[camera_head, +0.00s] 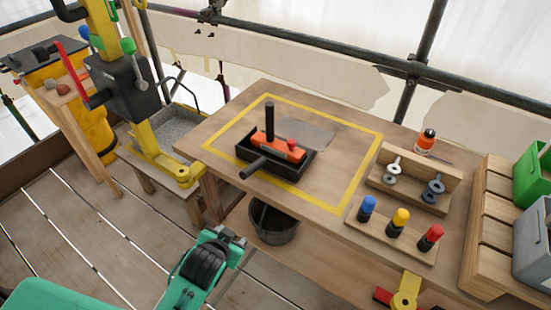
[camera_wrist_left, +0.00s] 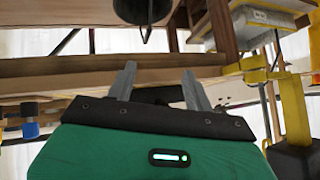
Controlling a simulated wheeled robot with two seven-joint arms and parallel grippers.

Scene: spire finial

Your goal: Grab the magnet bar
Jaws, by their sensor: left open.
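An orange-red bar (camera_head: 274,146) with an upright black post sits in a black tray (camera_head: 296,171) on the wooden workbench; it seems to be the magnet bar. A small red knob is on its right end. A dark handle (camera_head: 252,167) sticks out from the tray's front left. My left gripper (camera_head: 239,246) is below and in front of the bench, apart from the bar and tray. The left wrist view shows its two grey fingers (camera_wrist_left: 161,79) spread with nothing between them. The bar is not visible there. My right gripper is not in view.
A dark bucket (camera_head: 274,226) hangs or stands below the bench front, near my left gripper. Coloured pegs (camera_head: 400,218), a wooden rack with bolts (camera_head: 411,183) and an orange bottle (camera_head: 426,141) are at the bench's right. A yellow-and-black machine (camera_head: 120,85) stands at the left.

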